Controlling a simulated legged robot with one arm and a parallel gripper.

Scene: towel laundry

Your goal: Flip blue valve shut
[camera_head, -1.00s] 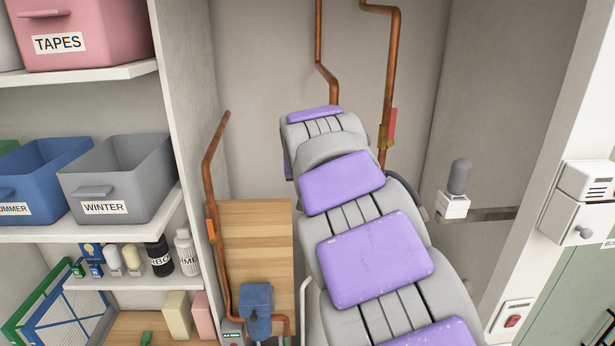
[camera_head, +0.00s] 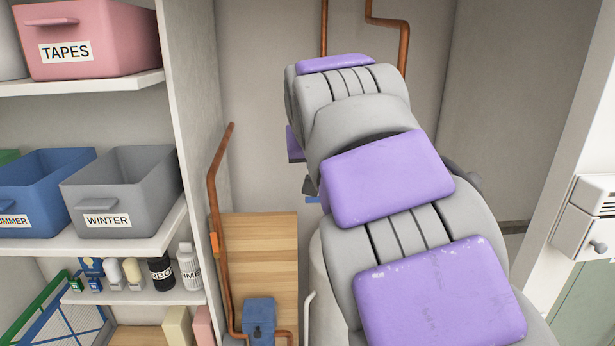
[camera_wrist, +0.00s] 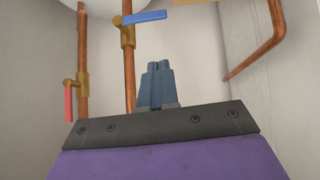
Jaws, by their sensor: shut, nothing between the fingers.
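The blue valve handle (camera_wrist: 145,17) shows near the top of the wrist view. It lies roughly crosswise to its vertical copper pipe (camera_wrist: 129,80), extending right from a brass body (camera_wrist: 127,37). My gripper (camera_wrist: 157,66) is shut and empty, its blue-grey fingers together. In the picture it is below and right of the handle, with a visible gap between them. In the head view my purple and grey arm reaches toward the back wall and mostly hides the gripper. A small blue patch (camera_head: 312,199) shows beside the arm there; I cannot tell whether it is the handle.
A red valve handle (camera_wrist: 68,102) hangs along another copper pipe (camera_wrist: 83,60) at left in the wrist view. A bent copper pipe (camera_wrist: 266,52) is at right. In the head view, shelves with a grey WINTER bin (camera_head: 122,190) and a wooden panel (camera_head: 262,262) stand left of my arm.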

